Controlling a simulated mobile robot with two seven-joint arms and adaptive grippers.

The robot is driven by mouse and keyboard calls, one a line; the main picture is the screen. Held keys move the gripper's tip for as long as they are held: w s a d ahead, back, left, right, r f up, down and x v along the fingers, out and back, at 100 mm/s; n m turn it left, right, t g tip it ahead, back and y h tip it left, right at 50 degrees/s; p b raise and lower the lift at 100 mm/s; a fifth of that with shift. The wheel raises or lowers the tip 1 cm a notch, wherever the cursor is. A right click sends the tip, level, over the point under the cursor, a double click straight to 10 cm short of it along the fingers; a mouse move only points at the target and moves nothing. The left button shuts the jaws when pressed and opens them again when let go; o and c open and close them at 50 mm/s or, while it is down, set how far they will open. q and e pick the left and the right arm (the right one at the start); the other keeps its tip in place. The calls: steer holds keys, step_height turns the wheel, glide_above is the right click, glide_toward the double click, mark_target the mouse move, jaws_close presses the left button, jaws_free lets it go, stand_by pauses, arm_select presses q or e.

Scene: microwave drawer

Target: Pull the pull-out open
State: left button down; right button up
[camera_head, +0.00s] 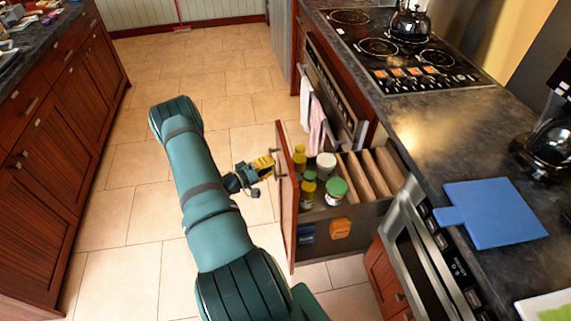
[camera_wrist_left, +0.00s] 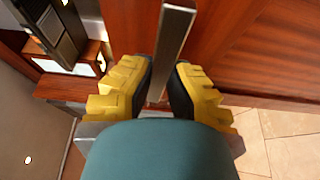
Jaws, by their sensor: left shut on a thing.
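The pull-out (camera_head: 287,215) is a tall reddish wooden front with a grey-sided rack behind it. It stands well out from the counter, so its bottles, jars and wooden dividers show. My left gripper (camera_head: 266,167), with yellow fingers, is at the outer face of the front. In the left wrist view, the gripper (camera_wrist_left: 163,88) is shut on the flat metal bar handle (camera_wrist_left: 176,38), one finger on each side of it. The lower part of the handle is hidden between the fingers. My right gripper is not in view.
A counter (camera_head: 440,130) with a stove (camera_head: 400,50) and a blue cutting board (camera_head: 490,213) runs along the right. An oven door with towels (camera_head: 317,125) is beyond the pull-out. Dark wooden cabinets (camera_head: 60,150) stand at the left. The tiled floor (camera_head: 130,215) between is clear.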

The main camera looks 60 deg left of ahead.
arm_select(q)
steer(key=s+a+b, duration=0.1)
steer(key=s+a, duration=0.1)
steer(key=s, duration=0.3)
steer(key=shift+s+a+r, duration=0.15)
steer(key=shift+s+a, duration=0.1)
steer(key=shift+a, duration=0.1)
steer(key=c, duration=0.9)
jaws_free()
steer(key=s, duration=1.2)
steer(key=shift+s, duration=0.1)
